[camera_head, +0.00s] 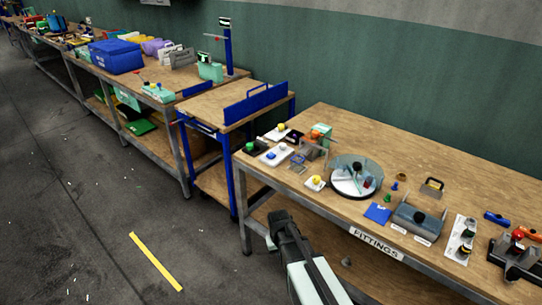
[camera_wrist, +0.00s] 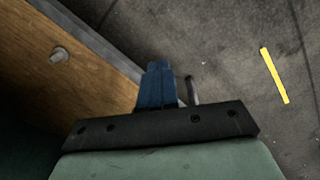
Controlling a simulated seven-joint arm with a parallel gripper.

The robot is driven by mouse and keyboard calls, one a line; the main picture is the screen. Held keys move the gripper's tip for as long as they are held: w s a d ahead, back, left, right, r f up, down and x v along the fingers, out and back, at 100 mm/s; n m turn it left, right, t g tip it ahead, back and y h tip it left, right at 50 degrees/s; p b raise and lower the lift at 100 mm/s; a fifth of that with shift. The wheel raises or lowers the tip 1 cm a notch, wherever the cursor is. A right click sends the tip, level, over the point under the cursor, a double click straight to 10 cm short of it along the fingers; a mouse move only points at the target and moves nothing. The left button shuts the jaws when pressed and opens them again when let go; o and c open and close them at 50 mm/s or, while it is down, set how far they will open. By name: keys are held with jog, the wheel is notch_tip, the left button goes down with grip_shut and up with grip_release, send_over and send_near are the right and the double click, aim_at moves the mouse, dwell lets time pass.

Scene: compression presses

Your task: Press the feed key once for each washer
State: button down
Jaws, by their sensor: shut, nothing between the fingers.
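My gripper (camera_head: 281,222) is in front of the near edge of the bench labelled FITTINGS, over the floor side and apart from the small devices on top. In the wrist view its blue fingers (camera_wrist: 158,72) are together with nothing between them. No feed key can be told by name; candidates include a white plate with a yellow button (camera_head: 315,183), a white plate with blue buttons (camera_head: 277,155) and a white panel with dark switches (camera_head: 462,238). A round clear-rimmed dish (camera_head: 343,186) stands mid-bench. Washers are too small to tell.
A grey press-like block (camera_head: 418,219), a blue square (camera_head: 378,213) and a dark machine with a red knob (camera_head: 515,262) stand on the right of the bench. A small grey knob-like piece (camera_wrist: 59,55) lies on a wooden surface. A yellow strip (camera_head: 155,262) marks open floor.

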jog(key=w+a+r+t, duration=0.3)
jog(key=w+r, duration=0.9)
jog(key=w, duration=0.2)
notch_tip(320, 180, up, 22)
jog(key=t+h, duration=0.5)
send_over(270, 156)
jog(key=shift+w+a+r+y, duration=0.1)
jog(key=shift+w+r+y, duration=0.1)
jog(key=shift+y, duration=0.1)
jog(key=shift+f, duration=0.1)
jog(key=shift+f, duration=4.35)
jog(key=shift+f, duration=0.1)
jog(key=shift+f, duration=0.35)
